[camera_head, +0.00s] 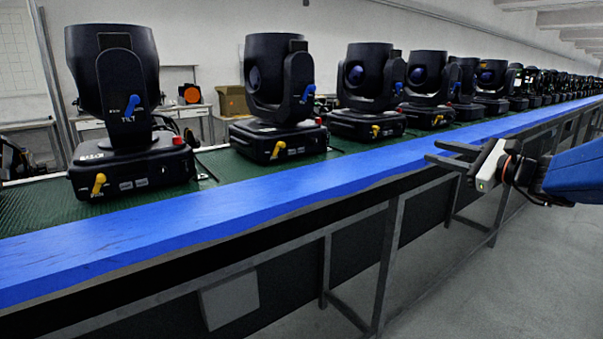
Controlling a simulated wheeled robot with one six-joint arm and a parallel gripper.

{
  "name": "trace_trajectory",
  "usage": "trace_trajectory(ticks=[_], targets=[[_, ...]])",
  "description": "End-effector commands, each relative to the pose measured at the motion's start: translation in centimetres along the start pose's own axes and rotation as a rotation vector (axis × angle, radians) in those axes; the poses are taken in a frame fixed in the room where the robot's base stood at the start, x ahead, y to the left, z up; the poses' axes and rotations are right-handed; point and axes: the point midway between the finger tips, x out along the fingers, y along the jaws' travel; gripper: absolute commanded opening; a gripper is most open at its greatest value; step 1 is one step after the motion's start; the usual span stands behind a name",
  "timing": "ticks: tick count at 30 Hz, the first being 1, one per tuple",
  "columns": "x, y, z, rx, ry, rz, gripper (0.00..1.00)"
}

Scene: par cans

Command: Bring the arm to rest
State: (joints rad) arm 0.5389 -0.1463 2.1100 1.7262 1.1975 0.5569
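My gripper (450,153) is at the right of the head view, in front of the blue edge of the long bench. Its two dark fingers point left and are spread apart, with nothing between them. The white gripper body and my blue arm reach in from the right edge. Several black moving-head lights stand upright in a row on the bench; the nearest is a large light (125,110) at the left, followed by a second light (278,95) and a third light (370,90). The gripper appears apart from all of them.
The bench has a blue front rail (200,215) and a green mat (25,208). Its metal frame legs (390,260) stand on a grey floor, which is clear at the lower right. A brown box (233,101) and a side table stand behind the bench.

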Motion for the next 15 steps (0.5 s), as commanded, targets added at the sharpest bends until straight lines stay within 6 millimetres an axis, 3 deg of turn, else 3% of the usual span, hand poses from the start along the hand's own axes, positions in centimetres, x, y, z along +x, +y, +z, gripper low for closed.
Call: trace_trajectory(ticks=[8,15], targets=[[0.3,4.4,0.8,-0.088,0.038,0.102,0.32],[0.0,10.4,1.4,-0.222,0.087,0.247,0.32]])
